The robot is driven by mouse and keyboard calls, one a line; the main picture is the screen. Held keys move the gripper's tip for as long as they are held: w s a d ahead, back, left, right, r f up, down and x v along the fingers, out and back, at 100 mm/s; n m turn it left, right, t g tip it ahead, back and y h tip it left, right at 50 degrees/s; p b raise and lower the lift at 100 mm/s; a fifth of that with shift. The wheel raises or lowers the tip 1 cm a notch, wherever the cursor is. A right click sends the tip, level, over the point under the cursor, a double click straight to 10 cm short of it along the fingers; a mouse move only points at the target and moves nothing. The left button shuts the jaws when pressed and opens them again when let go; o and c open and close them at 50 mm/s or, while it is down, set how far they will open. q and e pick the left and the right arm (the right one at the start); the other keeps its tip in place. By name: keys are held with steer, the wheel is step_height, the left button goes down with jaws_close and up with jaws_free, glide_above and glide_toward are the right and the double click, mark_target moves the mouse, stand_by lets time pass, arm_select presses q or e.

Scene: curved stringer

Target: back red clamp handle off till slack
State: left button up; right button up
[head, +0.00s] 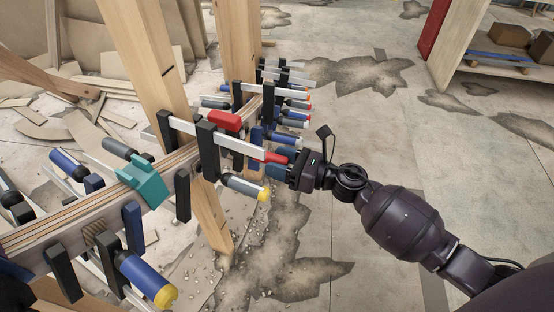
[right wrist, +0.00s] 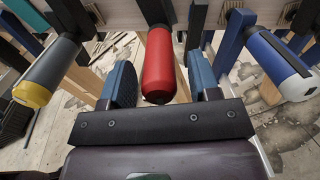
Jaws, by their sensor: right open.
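The red clamp handle (head: 268,156) points out from the curved stringer towards my right gripper (head: 284,164). In the right wrist view the red handle (right wrist: 158,66) stands between the two blue-padded fingers of my right gripper (right wrist: 162,88). The fingers are open, one on each side of the handle, with a visible gap on both sides. A red piece (head: 225,121) sits higher up on a clamp bar near the same place. My left gripper is not in view.
The laminated stringer (head: 82,214) carries several clamps close together. A grey, yellow-ended handle (right wrist: 48,70) and a blue-and-white handle (right wrist: 282,66) flank the red one. A teal clamp (head: 147,183) sits further left.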

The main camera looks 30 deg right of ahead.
steer(key=v, duration=1)
steer(key=shift+p, duration=0.35)
steer(key=shift+s+d, duration=0.15)
steer(key=shift+v, duration=1.2)
